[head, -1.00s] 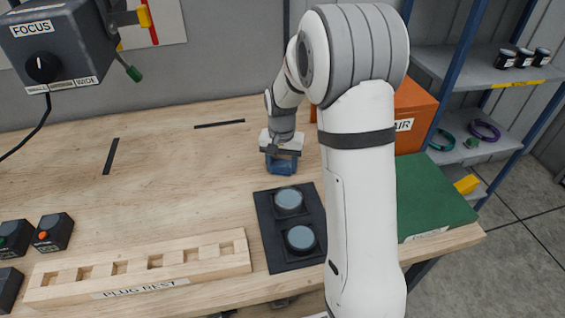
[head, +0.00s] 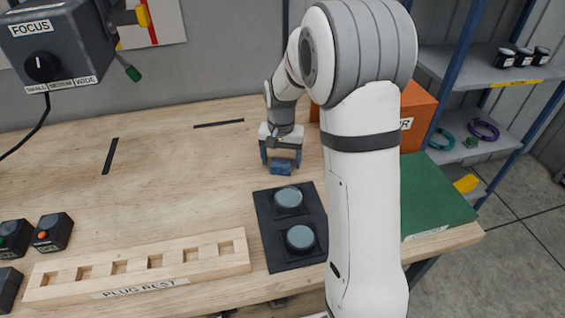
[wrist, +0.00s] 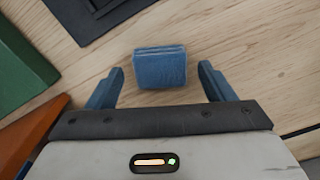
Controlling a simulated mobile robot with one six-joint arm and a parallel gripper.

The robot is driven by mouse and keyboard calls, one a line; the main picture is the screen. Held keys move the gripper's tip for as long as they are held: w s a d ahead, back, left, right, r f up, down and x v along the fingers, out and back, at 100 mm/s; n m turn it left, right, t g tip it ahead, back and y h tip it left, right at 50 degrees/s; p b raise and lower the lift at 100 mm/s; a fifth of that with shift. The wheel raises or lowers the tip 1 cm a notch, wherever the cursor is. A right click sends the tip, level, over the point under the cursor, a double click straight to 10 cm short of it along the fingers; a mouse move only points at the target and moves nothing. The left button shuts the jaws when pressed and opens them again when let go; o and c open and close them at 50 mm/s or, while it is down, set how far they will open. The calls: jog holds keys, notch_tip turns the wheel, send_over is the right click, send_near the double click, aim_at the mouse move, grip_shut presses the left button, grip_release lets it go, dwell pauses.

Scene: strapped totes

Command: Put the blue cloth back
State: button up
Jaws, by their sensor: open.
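The blue cloth (head: 281,168) is a small folded block lying on the wooden bench top, behind the black pad with two round grey-blue discs. It also shows in the wrist view (wrist: 160,68), centred just beyond the fingertips. My gripper (head: 281,158) is above and just behind the cloth, pointing down, with its two blue fingers spread wide. In the wrist view the fingers (wrist: 162,78) stand on either side of the cloth with a gap on both sides. Nothing is held.
The black pad (head: 270,246) is in front of the cloth. A green mat (head: 430,192) and an orange box (head: 414,112) are to the right, partly behind my arm. A wooden plug rest (head: 140,268) is at front left. The bench (head: 170,175) left of the cloth is clear.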

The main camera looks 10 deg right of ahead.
aim_at(281, 164)
notch_tip(281, 164, up, 10)
jog(key=s+r+n+t, duration=0.1)
jog(key=s+n, duration=0.3)
jog(key=s, duration=2)
jog(key=shift+s+d+n+t, duration=0.3)
jog(key=shift+s+t, duration=0.1)
jog(key=shift+t, duration=0.5)
